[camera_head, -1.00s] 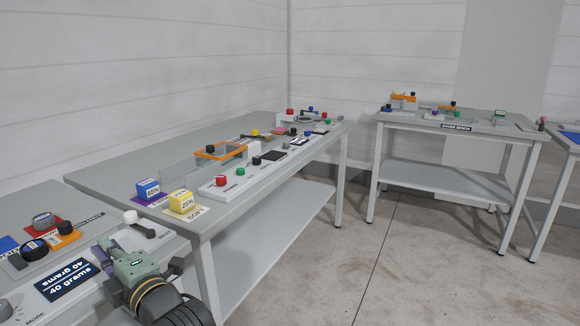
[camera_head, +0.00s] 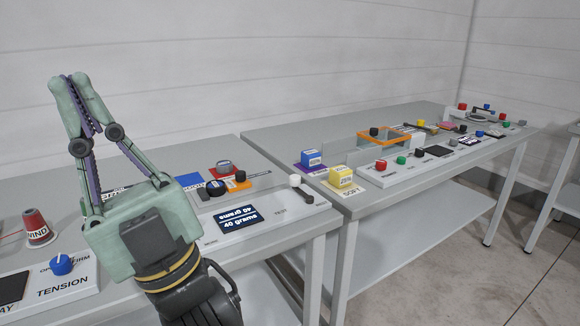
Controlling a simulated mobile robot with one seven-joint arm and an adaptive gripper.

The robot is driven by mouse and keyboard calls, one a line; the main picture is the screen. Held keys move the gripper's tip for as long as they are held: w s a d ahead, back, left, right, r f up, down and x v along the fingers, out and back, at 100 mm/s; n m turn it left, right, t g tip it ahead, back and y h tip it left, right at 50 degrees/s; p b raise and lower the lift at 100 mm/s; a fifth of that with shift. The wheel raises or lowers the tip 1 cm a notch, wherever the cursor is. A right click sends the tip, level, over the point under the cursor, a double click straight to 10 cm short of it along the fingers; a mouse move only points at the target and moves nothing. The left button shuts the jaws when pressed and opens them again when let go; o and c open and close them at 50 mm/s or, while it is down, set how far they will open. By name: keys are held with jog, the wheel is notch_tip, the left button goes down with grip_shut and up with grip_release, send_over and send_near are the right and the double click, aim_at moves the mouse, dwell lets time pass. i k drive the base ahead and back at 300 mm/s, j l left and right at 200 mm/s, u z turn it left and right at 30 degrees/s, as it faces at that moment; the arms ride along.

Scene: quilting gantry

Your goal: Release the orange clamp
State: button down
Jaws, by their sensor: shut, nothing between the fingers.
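My gripper (camera_head: 71,82) is raised at the left of the view, fingers pointing up. Its fingertips are together with nothing between them. Two orange items could be the clamp; I cannot tell which. One is a small orange piece (camera_head: 239,184) with a black knob, on the near bench, right of my gripper and apart from it. The other is an orange rectangular frame (camera_head: 400,131) with a black knob on the farther bench, well away from my gripper. Whether either is closed is too small to tell.
The near bench carries a red spool (camera_head: 37,227), a blue tension knob (camera_head: 62,264), a "40 grams" display (camera_head: 238,219) and a white-knobbed lever (camera_head: 295,182). The farther bench holds a blue block (camera_head: 312,158), a yellow block (camera_head: 341,176) and colored buttons. Floor is open at right.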

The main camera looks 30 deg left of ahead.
aim_at(240, 182)
jog(key=k+u, duration=0.2)
jog(key=u, duration=0.95)
